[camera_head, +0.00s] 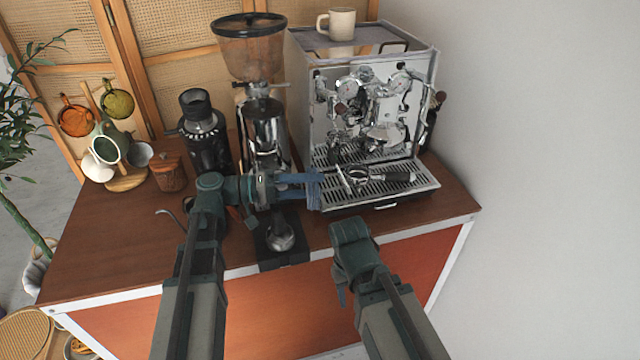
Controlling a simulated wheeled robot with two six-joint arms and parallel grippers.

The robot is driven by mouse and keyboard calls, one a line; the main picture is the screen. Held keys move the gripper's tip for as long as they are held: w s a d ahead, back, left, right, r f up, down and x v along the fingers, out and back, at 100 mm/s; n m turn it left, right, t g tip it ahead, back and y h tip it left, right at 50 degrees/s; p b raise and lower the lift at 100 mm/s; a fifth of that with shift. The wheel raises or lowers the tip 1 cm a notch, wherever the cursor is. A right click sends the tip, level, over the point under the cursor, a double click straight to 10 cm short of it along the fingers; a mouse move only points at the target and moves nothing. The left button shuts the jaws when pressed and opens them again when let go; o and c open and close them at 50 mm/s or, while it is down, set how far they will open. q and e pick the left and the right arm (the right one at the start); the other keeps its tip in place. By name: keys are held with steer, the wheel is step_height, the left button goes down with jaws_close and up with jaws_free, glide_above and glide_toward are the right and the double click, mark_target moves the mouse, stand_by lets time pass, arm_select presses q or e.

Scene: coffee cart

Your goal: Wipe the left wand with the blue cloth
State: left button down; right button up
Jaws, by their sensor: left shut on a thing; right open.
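My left gripper (296,186) is shut on the blue cloth (314,190), which hangs between its fingers at the left front edge of the espresso machine's drip tray. The espresso machine (318,100) stands at the back right of the cart. The left wand is small among the shiny parts on the machine's front, and I cannot pick it out clearly. I cannot tell whether the cloth touches it. My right gripper (348,234) is open and empty, in front of the cart's front edge, below and right of the cloth.
A grinder with a bean hopper (249,48) stands behind my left gripper, beside a smaller black grinder (203,135). A portafilter (358,178) lies on the drip tray (420,186). A cream mug (341,24) sits on the machine. A mug tree (127,183) stands left.

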arm_select(q)
steer(key=a, duration=0.1)
steer(key=s+a, duration=0.1)
steer(key=a, duration=0.1)
steer(key=shift+a, duration=0.2)
steer(key=shift+r, duration=0.15)
stand_by(0.4)
